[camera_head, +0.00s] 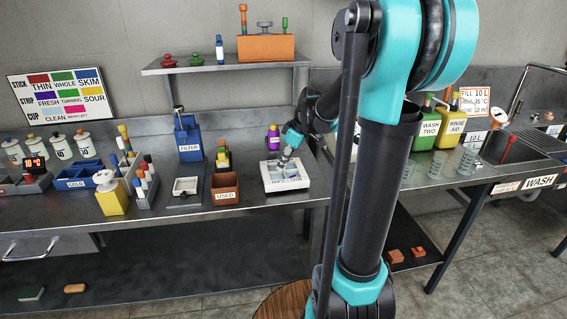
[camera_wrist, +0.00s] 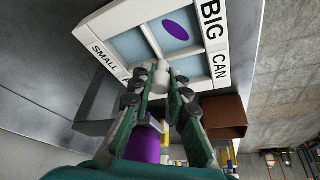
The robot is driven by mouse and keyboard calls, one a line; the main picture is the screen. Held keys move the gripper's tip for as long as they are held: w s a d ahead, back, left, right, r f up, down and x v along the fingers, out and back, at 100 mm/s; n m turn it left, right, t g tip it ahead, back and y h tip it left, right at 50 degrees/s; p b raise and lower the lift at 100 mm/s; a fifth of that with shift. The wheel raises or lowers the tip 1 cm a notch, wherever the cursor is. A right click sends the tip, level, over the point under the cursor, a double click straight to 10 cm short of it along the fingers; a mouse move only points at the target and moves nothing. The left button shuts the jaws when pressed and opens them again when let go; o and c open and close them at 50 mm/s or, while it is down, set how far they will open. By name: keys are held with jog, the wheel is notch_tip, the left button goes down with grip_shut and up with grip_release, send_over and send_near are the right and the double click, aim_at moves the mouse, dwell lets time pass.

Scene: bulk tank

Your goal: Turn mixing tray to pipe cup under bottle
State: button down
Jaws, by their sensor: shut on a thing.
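The mixing tray (camera_head: 270,188) is a white square tray with pale blue compartments, on the steel counter right of the middle. In the wrist view its white rim (camera_wrist: 213,45) reads BIG CAN and SMALL, and a purple oval patch (camera_wrist: 177,23) lies in one compartment. My gripper (camera_head: 286,157) reaches down to the tray's middle. In the wrist view my gripper (camera_wrist: 159,84) is shut on a pale rounded knob (camera_wrist: 161,68) where the dividers meet. A purple bottle (camera_head: 273,139) stands behind the tray; a purple body (camera_wrist: 151,146) shows partly hidden between my fingers.
A brown USED bin (camera_head: 225,188) stands close left of the tray. Left of it are a small white tray (camera_head: 186,186) and a blue FILTER holder (camera_head: 188,140). A shelf (camera_head: 220,66) hangs above.

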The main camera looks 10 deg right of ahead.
dwell(0.4)
jog(key=c, duration=1.5)
grip_release()
jog(key=shift+o, duration=0.2)
jog(key=shift+r, duration=0.1)
jog(key=v, duration=1.2)
jog(key=shift+s, duration=0.1)
